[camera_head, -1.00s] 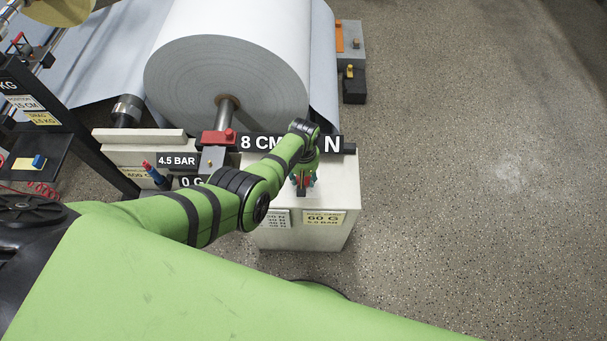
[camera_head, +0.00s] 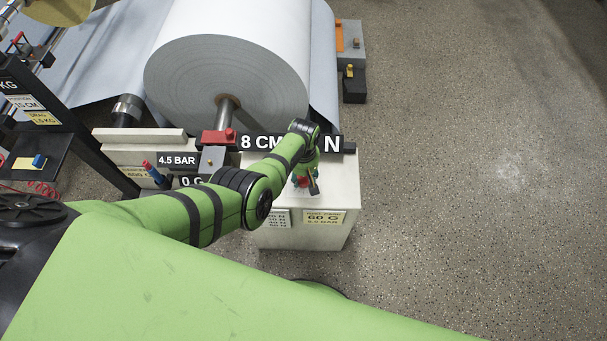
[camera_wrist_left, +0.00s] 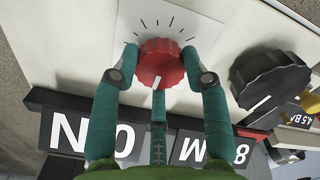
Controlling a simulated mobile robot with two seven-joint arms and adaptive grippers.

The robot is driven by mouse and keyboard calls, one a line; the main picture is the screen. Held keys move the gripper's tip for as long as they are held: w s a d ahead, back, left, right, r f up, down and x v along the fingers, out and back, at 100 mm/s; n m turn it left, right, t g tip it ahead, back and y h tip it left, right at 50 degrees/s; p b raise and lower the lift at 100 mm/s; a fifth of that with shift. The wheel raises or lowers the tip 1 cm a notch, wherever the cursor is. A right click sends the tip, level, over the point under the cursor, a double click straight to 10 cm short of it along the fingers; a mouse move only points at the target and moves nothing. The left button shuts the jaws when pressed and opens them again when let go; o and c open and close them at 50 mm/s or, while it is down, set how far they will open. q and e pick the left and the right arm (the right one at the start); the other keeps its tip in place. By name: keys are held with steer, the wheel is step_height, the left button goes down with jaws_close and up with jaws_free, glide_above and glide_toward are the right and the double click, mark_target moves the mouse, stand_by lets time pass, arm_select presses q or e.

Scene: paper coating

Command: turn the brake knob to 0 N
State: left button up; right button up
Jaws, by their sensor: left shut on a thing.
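The red brake knob (camera_wrist_left: 161,63) sits on a white dial plate with black tick marks, and a white line shows on its lower side in the left wrist view. My left gripper (camera_wrist_left: 160,62) is shut on it, with teal fingers at both sides and a third finger below. In the head view my left gripper (camera_head: 306,183) points down at the white cabinet top and mostly hides the knob. The force display (camera_wrist_left: 97,135) appears upside down with "0" and "N"; a finger may cover another digit. My right gripper is not in view.
A black knob (camera_wrist_left: 270,78) stands close beside the red one. The display strip (camera_head: 262,142) reads "8 CM" and borders the big paper roll (camera_head: 228,70). The white cabinet (camera_head: 340,190) carries label cards in front. Open floor (camera_head: 480,170) lies to the right.

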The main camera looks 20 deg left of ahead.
mark_target(303, 178)
arm_select(q)
steer(key=shift+s+f, duration=0.15)
steer(key=o, duration=1.1)
steer(key=shift+o, duration=0.2)
steer(key=shift+r, duration=0.25)
steer(key=shift+w+r, duration=0.2)
steer(key=shift+r, duration=0.05)
step_height(303, 178, up, 11)
steer(key=shift+s, duration=0.1)
